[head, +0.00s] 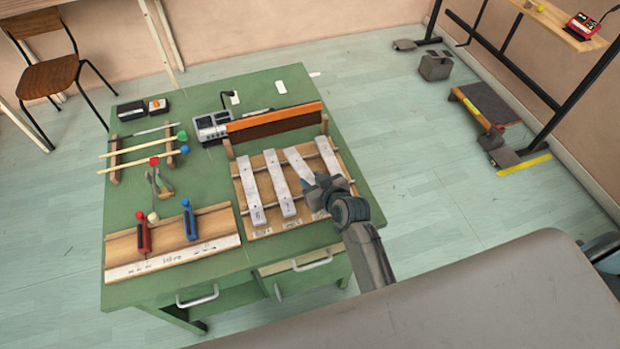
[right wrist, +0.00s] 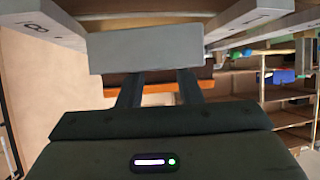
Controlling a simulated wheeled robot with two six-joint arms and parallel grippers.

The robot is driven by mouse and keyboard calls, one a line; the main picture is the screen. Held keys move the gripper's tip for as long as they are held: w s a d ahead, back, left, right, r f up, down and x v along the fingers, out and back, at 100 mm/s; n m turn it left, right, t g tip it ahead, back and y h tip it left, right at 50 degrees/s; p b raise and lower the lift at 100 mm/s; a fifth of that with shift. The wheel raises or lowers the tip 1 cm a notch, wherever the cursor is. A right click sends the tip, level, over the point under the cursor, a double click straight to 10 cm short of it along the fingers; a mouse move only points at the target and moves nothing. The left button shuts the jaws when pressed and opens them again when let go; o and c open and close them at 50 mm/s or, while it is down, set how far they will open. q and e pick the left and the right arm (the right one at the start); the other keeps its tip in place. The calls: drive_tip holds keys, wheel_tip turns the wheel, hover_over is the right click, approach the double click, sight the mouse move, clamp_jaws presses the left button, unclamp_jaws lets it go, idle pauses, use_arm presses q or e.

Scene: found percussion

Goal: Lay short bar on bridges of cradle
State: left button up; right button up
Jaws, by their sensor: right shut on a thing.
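The cradle (head: 262,232) is a light wooden frame on the right half of the green table, with two crosswise bridges. Pale bars lie side by side across it: two on the left (head: 252,190) (head: 279,184) and one at the far right (head: 330,156). My right gripper (head: 322,191) is over the cradle's near right part, shut on the near end of the short bar (head: 299,164), between its neighbours. In the right wrist view the short bar's pale face (right wrist: 147,48) spans my fingers. I cannot tell whether it touches the bridges. My left gripper is out of view.
An orange-topped wooden rail (head: 275,121) stands behind the cradle. A wooden tray (head: 185,255) with red and blue handled tools is left of it. Mallets (head: 140,146) rest on a rack farther back. A grey device (head: 212,128) stands at the back.

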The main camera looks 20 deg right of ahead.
sight(310, 175)
drive_tip(key=w, duration=0.1)
drive_tip(key=w+b, duration=0.1)
drive_tip(key=w, duration=0.1)
drive_tip(key=shift+w+d+f, duration=0.2)
drive_tip(key=f+b, duration=0.1)
drive_tip(key=w+f+b, duration=0.1)
drive_tip(key=b, duration=0.1)
drive_tip(key=shift+w+d+f, duration=0.1)
drive_tip(key=shift+f, duration=0.1)
drive_tip(key=shift+f+b, duration=0.35)
drive_tip(key=shift+f, duration=0.05)
drive_tip(key=shift+r, duration=0.1)
drive_tip(key=shift+f, duration=0.2)
drive_tip(key=o, duration=1.1)
